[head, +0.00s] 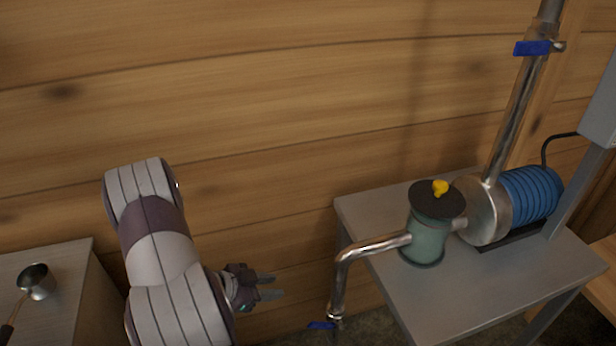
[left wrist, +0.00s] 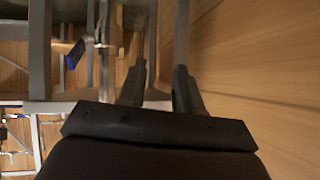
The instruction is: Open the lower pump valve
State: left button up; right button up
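The lower pump valve has a blue handle (head: 322,325) on the metal pipe that bends down left of the pump, near the bottom of the head view. A blue handle (left wrist: 75,54) also shows in the left wrist view, at the upper left, beside a pipe. My left gripper (head: 277,287) is left of the lower valve and apart from it. Its two fingers are spread with nothing between them; they also show in the left wrist view (left wrist: 158,88). My right gripper is in neither view.
A grey table (head: 388,290) carries the blue-finned pump motor (head: 532,194) and a green canister (head: 428,240) with a black lid. Another blue valve handle (head: 531,48) sits high on the upright pipe. A ladle (head: 36,280) lies on a cabinet at left. A plank wall (head: 270,120) stands behind.

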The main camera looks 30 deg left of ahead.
pick_arm(q)
jog(key=w+d+r+n+g+y+p, duration=0.2)
jog(key=r+y+p, duration=0.1)
jog(key=r+p, duration=0.65)
jog(key=w+d+r+n+g+y+p, duration=0.25)
jog(key=r+p, duration=0.35)
jog(key=r, duration=0.7)
jog(key=s+d+r+n+g+p, duration=0.1)
jog(key=s+d+r+g+p, duration=0.1)
jog(key=s+d+r+p, duration=0.2)
notch_tip(320, 180, up, 4)
jog(key=shift+d+f+y+p, duration=0.3)
jog(key=shift+d+p, duration=0.25)
jog(key=shift+d, duration=0.3)
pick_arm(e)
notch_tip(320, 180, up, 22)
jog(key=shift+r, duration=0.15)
pick_arm(q)
jog(key=shift+w, duration=0.1)
